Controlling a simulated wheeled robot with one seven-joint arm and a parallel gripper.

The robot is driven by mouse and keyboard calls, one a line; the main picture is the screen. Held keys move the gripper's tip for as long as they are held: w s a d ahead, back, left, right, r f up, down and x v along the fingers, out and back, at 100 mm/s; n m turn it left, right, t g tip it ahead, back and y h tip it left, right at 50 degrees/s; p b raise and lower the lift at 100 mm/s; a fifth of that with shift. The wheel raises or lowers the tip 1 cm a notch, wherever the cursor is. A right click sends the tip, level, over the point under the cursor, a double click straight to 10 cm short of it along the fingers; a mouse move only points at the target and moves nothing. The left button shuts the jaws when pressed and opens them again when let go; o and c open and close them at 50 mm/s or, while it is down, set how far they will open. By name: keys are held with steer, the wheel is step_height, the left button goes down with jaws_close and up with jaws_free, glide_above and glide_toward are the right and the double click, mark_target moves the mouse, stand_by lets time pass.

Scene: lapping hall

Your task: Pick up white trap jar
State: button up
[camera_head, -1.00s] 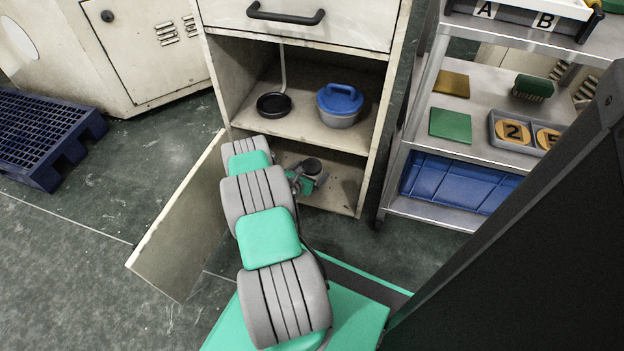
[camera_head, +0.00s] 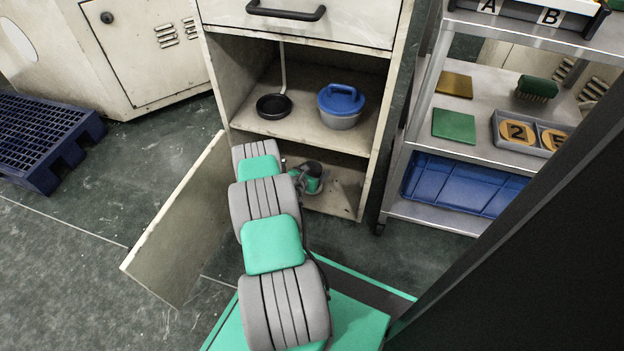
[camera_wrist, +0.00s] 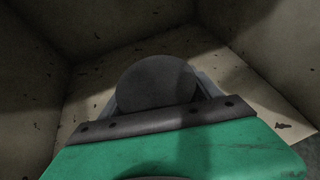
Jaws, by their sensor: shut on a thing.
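A round, dark-topped thing (camera_wrist: 157,82), likely the trap jar, sits between my gripper's jaws in the wrist view. Its side is mostly hidden, so I cannot confirm that it is white. My gripper (camera_head: 307,182) is inside the lower compartment of the open cabinet, partly hidden behind my arm, and shut on this thing. The dark top (camera_head: 312,168) also shows in the head view. I cannot tell whether its base touches the compartment floor (camera_head: 338,198).
The upper shelf (camera_head: 300,122) holds a black pan (camera_head: 273,106) and a blue-lidded pot (camera_head: 341,106). The open cabinet door (camera_head: 180,225) stands left of my arm. A metal rack (camera_head: 440,212) stands at the right. A blue pallet (camera_head: 45,140) lies far left.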

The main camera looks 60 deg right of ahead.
steer(key=c, duration=0.7)
steer(key=shift+o, duration=0.2)
